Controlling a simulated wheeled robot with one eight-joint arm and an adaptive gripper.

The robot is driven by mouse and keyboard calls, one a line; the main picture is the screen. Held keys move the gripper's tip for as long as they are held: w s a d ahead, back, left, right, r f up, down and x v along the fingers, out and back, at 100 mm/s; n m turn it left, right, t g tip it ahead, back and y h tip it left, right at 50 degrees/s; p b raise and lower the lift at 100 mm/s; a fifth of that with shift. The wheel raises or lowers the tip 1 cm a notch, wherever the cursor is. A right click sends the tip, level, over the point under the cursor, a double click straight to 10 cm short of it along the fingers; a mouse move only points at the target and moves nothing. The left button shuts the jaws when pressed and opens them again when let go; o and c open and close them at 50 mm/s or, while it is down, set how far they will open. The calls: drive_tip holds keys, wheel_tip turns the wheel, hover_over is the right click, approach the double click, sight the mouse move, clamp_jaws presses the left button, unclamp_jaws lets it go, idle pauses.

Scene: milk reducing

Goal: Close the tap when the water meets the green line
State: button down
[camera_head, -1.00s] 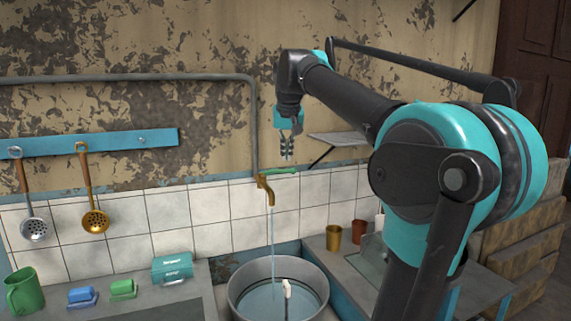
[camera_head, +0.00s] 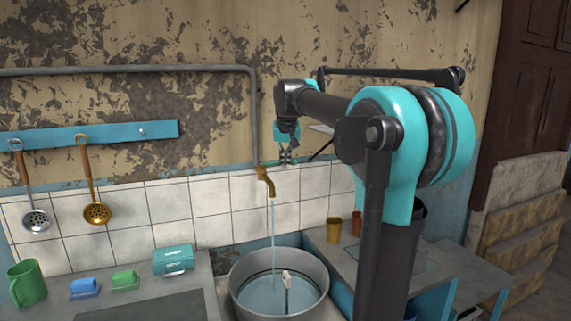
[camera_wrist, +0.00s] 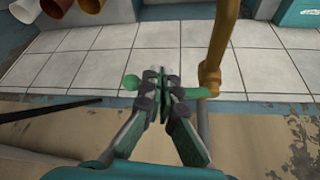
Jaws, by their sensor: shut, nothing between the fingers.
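The brass tap (camera_head: 265,180) sticks out from the tiled wall, and a thin stream of water (camera_head: 273,230) runs from it into a metal pot (camera_head: 318,276). Water covers the bottom of the pot. A white upright marker (camera_head: 287,280) stands in it; I cannot make out a green line. My gripper (camera_head: 287,158) is shut and empty, at the level of the tap's green handle. In the wrist view my gripper (camera_wrist: 161,85) covers the middle of the green handle (camera_wrist: 193,92), beside the brass tap (camera_wrist: 217,55); I cannot tell whether they touch.
A grey pipe (camera_head: 253,115) runs down the wall behind the tap. Brown cups (camera_head: 333,230) stand on the right counter. A teal box (camera_head: 173,259), a green mug (camera_head: 27,283) and small blocks stand on the left counter. Ladles hang from the blue rail (camera_head: 110,137).

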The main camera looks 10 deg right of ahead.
idle(0.3)
drive_tip(key=shift+w+d, duration=0.25)
drive_tip(key=shift+w, duration=0.45)
drive_tip(key=shift+w+d, duration=0.2)
drive_tip(key=shift+w, duration=0.5)
